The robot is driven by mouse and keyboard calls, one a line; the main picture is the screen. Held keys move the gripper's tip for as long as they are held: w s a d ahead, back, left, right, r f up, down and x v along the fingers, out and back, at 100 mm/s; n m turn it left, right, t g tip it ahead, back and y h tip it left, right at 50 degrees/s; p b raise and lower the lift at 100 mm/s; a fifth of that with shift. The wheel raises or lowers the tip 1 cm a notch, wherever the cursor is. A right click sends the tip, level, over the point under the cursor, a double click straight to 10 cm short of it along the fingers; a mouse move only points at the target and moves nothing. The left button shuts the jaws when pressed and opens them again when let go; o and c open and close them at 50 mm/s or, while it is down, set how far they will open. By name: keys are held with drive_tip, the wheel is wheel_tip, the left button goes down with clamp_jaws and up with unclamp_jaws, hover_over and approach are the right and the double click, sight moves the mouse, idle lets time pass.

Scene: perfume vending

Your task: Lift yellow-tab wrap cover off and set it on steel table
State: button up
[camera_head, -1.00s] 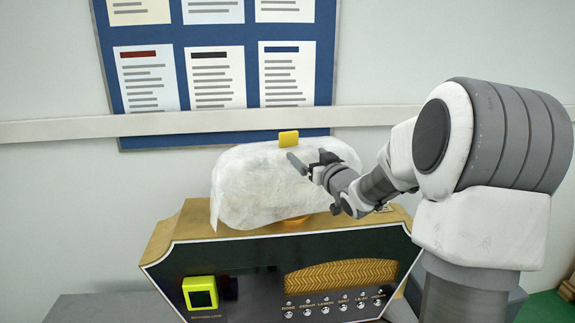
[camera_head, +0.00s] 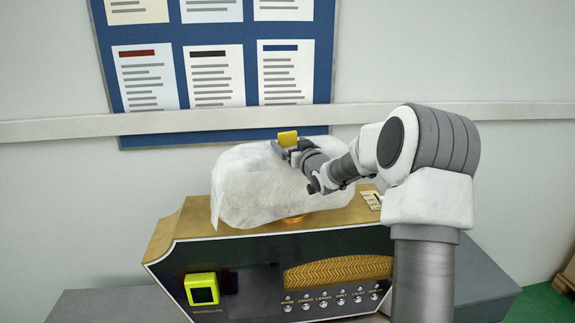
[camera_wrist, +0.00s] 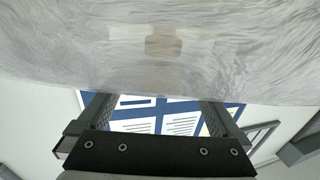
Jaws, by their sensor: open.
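The white wrap cover (camera_head: 245,185) sits over the top of the gold and black vending machine. Its yellow tab (camera_head: 288,138) stands up at the top. My gripper (camera_head: 287,150) is at the cover's upper edge, close to the tab and just below it in the head view. In the wrist view my gripper (camera_wrist: 158,105) has its two fingers spread apart with nothing between them. The translucent cover (camera_wrist: 80,50) fills the upper part of that view, with a blurred tan patch behind it. I cannot tell whether the fingers touch the cover.
The machine (camera_head: 180,240) has a yellow-framed square (camera_head: 201,289) and a row of knobs on its front. Grey surfaces (camera_head: 95,305) show on both sides of it. A blue notice board (camera_head: 250,30) and a white rail (camera_head: 60,128) are on the wall behind.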

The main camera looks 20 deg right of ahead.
clamp_jaws()
idle(0.5)
drive_tip(key=shift+r, duration=0.2)
wheel_tip(320, 180, up, 28)
drive_tip(key=p, duration=0.5)
drive_tip(key=shift+f, duration=0.2)
